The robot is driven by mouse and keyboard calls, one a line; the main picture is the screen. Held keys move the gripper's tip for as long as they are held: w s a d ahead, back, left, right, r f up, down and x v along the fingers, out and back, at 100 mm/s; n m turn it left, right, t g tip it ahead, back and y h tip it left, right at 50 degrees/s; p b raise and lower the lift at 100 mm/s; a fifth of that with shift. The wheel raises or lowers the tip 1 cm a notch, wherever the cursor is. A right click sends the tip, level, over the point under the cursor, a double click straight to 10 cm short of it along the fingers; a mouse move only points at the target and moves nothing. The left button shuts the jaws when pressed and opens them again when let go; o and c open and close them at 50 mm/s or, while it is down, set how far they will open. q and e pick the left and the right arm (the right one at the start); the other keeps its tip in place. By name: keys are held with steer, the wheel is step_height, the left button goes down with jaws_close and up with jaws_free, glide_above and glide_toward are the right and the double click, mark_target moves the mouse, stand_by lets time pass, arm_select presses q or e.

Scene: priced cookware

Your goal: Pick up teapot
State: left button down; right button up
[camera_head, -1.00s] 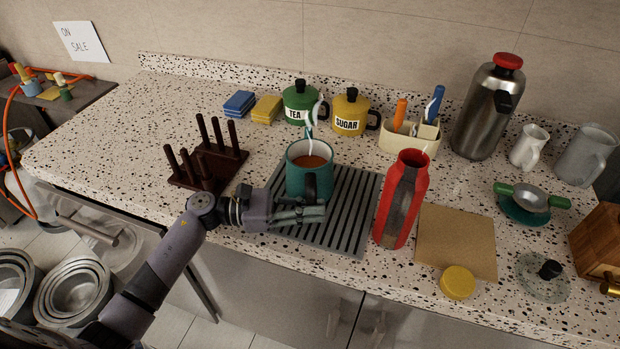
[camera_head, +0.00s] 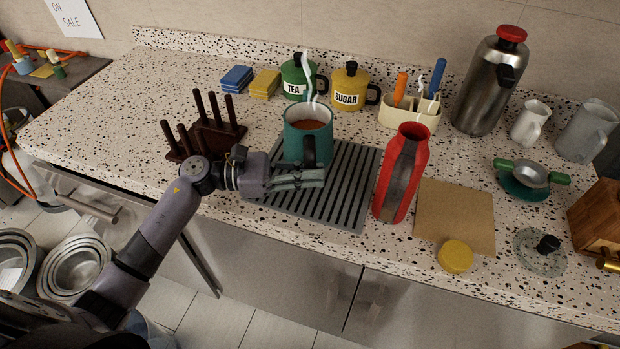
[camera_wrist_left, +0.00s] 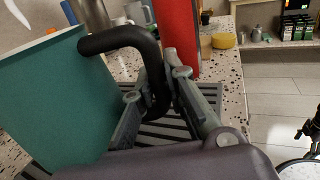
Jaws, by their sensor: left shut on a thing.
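A teal mug-like pot (camera_head: 297,143) with a black handle holds a brown, steaming drink. It is upright over the grey ribbed mat (camera_head: 335,205); whether its base is clear of the mat is hard to tell. My left gripper (camera_head: 318,178) is at its near side, shut on the black handle. In the left wrist view my left gripper (camera_wrist_left: 155,95) has its fingers around the handle (camera_wrist_left: 128,35), and the teal wall (camera_wrist_left: 60,100) fills the left. A green pot labelled TEA (camera_head: 296,75) stands behind. My right gripper is not in view.
A red bottle (camera_head: 386,185) stands close on the right. A dark peg rack (camera_head: 210,138) is close on the left. The yellow SUGAR pot (camera_head: 348,88) and cream utensil holder (camera_head: 412,115) stand behind. A brown board (camera_head: 455,215) lies at right; the counter's far left is clear.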

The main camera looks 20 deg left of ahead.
arm_select(q)
step_height(320, 180, up, 17)
steer(key=b, duration=0.2)
stand_by(0.8)
steer(key=shift+r, duration=0.1)
stand_by(0.4)
